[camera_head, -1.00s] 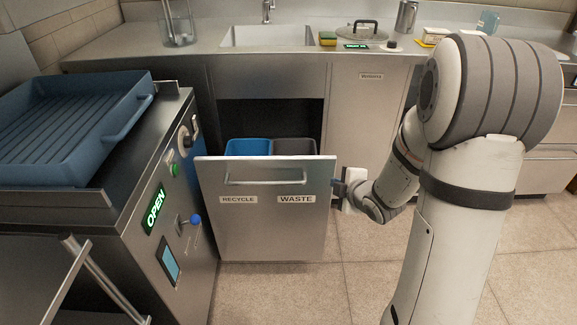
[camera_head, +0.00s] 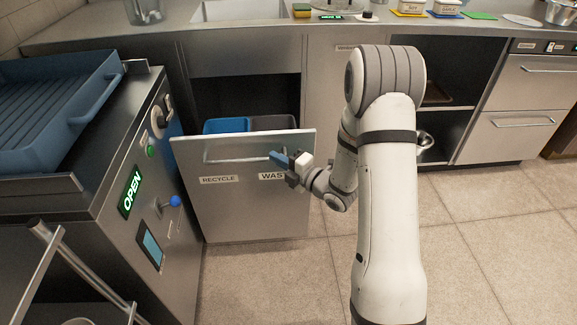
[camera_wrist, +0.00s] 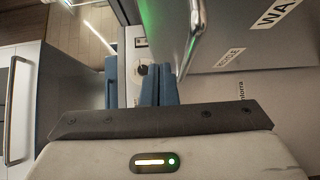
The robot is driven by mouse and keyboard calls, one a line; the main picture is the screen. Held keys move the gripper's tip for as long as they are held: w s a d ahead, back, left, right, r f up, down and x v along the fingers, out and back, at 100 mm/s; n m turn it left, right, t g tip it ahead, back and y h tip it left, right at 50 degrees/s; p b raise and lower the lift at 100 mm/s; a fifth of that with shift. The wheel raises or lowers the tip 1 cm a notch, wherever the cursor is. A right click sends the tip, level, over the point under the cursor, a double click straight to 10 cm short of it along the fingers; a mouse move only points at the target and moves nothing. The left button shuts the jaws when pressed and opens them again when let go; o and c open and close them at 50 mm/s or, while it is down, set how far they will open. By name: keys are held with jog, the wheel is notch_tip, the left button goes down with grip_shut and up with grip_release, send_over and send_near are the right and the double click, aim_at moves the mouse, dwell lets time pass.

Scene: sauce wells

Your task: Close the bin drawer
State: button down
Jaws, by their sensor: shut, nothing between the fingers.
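The bin drawer (camera_head: 240,215) stands pulled out below the counter, its steel front labelled RECYCLE and WASTE. A blue bin (camera_head: 226,126) and a dark grey bin (camera_head: 274,122) show behind the front. My gripper (camera_head: 279,159) is in front of the drawer front, near the right end of its bar handle (camera_head: 232,161), and partly covers the WASTE label. In the wrist view its blue fingers (camera_wrist: 159,86) are together and empty, beside the handle (camera_wrist: 194,38). I cannot tell whether they touch it.
A steel machine (camera_head: 150,215) with an OPEN sign, a blue-knobbed lever and a blue tray (camera_head: 50,110) stands close to the drawer's left. An open shelf (camera_head: 450,115) is at the right. The tiled floor (camera_head: 480,240) at right is clear.

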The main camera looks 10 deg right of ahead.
aim_at(260, 140)
jog(key=w, duration=0.1)
jog(key=w+a, duration=0.1)
jog(key=w, duration=0.3)
jog(key=shift+a, duration=0.3)
jog(key=shift+w, duration=0.4)
